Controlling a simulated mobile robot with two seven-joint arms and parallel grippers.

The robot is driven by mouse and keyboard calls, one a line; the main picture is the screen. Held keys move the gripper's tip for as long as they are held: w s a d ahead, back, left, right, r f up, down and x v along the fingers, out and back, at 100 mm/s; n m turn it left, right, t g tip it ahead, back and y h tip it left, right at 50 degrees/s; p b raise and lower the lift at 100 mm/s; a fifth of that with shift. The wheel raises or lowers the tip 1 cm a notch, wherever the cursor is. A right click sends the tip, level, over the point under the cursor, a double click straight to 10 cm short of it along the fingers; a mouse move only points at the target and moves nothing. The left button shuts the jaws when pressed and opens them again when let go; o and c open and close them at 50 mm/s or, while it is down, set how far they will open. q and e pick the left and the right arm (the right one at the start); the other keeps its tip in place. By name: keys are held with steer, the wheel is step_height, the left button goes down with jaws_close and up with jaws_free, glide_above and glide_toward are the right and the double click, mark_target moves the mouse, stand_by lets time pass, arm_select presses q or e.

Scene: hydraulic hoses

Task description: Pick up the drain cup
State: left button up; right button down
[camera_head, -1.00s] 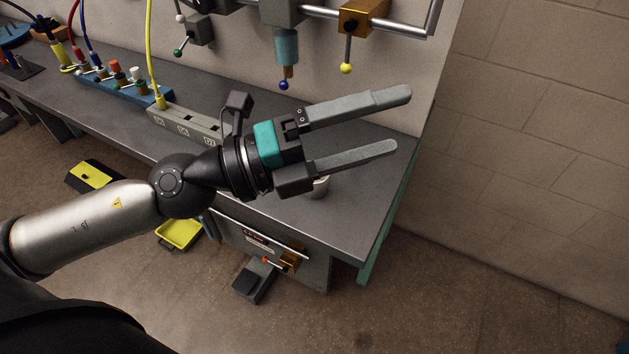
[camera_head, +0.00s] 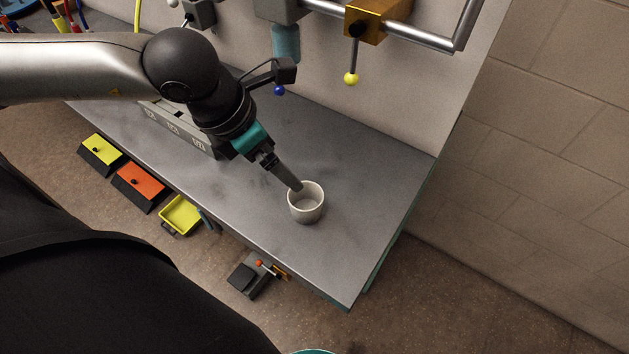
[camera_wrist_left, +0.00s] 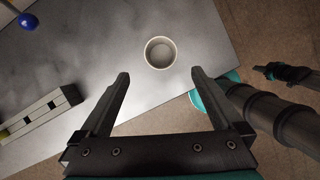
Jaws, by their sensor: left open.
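The drain cup (camera_head: 306,210) is a small whitish, open-topped cup standing upright on the grey bench top near its right end. It also shows in the left wrist view (camera_wrist_left: 160,53), ahead of the fingertips and between their lines. My left gripper (camera_head: 297,186) comes down from the upper left, and one finger overlaps the cup's back rim in the head view. In the left wrist view my left gripper (camera_wrist_left: 160,76) is open, with nothing between its fingers. Part of my right arm, with a teal piece, shows at the right of that view; its fingers are hidden.
A grey slotted block (camera_head: 180,130) stands on the bench (camera_head: 370,180) behind the left gripper. A pipe (camera_head: 415,38) with a yellow-knobbed valve (camera_head: 351,78) is at the back wall. The bench around the cup is clear.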

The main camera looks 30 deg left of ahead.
arm_select(q)
steer(key=f+b, duration=0.1)
steer(key=b, duration=0.6)
glide_toward(305, 195)
steer(key=d+r, duration=0.1)
steer(key=d, duration=0.2)
steer(key=shift+s+a+f+x, duration=0.1)
steer(key=shift+s+x, duration=0.05)
steer(key=shift+x, duration=0.85)
steer(key=shift+s+a+f+x, duration=0.1)
steer(key=shift+s+a+x, duration=0.1)
steer(key=shift+x, duration=0.85)
steer(key=shift+s+a+f+x, duration=0.1)
steer(key=shift+s+x, duration=0.05)
steer(key=shift+x, duration=0.85)
arm_select(e)
step_height(305, 195, down, 8)
steer(key=s, duration=0.2)
steer(key=shift+s, duration=0.15)
arm_select(q)
steer(key=shift+r, duration=0.1)
steer(key=shift+c, duration=0.4)
steer(key=c, duration=1)
